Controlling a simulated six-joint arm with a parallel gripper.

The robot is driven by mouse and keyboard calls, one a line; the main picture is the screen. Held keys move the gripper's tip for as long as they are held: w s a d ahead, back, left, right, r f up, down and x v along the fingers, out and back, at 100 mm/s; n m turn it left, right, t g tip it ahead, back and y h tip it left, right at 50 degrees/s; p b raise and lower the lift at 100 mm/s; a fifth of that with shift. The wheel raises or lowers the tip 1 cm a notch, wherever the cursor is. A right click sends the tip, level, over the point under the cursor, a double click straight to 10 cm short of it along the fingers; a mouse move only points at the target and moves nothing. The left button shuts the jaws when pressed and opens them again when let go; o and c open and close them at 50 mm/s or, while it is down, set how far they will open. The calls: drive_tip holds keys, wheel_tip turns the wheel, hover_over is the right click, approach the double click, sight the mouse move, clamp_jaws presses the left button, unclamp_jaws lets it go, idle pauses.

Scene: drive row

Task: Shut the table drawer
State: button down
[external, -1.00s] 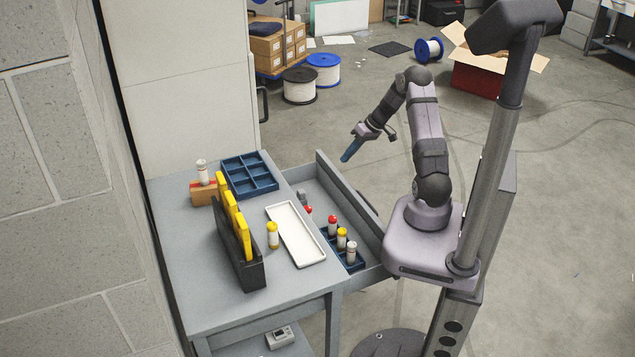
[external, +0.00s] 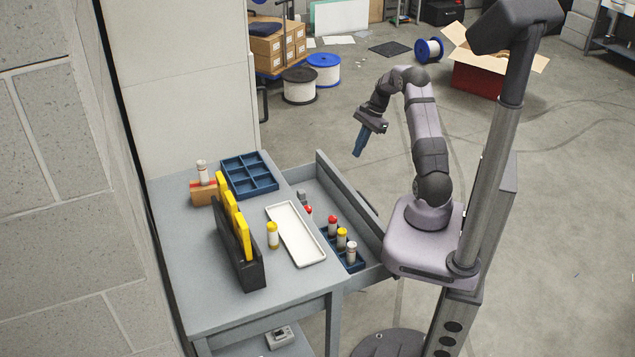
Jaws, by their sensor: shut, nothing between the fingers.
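The table drawer (external: 334,186) stands pulled out from the right side of the grey table (external: 190,268). Its dark handle (external: 368,202) shows on the outer front, partly hidden by the panel. Inside the drawer are a blue rack (external: 358,263) with several capped vials (external: 342,238) and a red-capped vial and a small grey item nearer the back. My gripper (external: 358,154) is shut and empty, pointing down above and beyond the far end of the drawer front, apart from it.
On the tabletop are a white tray (external: 296,234), a blue compartment tray (external: 249,175), a black holder (external: 238,258) with yellow items, a yellow-capped vial (external: 273,235) and a small box (external: 203,192). Open floor lies beyond the drawer; a red carton (external: 477,80) stands farther back.

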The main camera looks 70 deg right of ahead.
drive_tip(key=shift+m, duration=1.3)
drive_tip(key=shift+a+f, duration=0.1)
drive_tip(key=shift+f, duration=0.05)
drive_tip(key=w+a+f+p, duration=0.3)
drive_tip(key=w+a+f, duration=0.2)
drive_tip(key=f, duration=0.4)
drive_tip(key=shift+w+a, duration=0.2)
drive_tip(key=shift+w, duration=0.1)
drive_tip(key=w+a+p, duration=0.1)
drive_tip(key=w+a, duration=1.3)
drive_tip(key=a, duration=0.1)
drive_tip(key=shift+w, duration=0.35)
drive_tip(key=shift+w+a+r, duration=0.1)
drive_tip(key=shift+w+a, duration=0.1)
drive_tip(key=shift+w, duration=0.05)
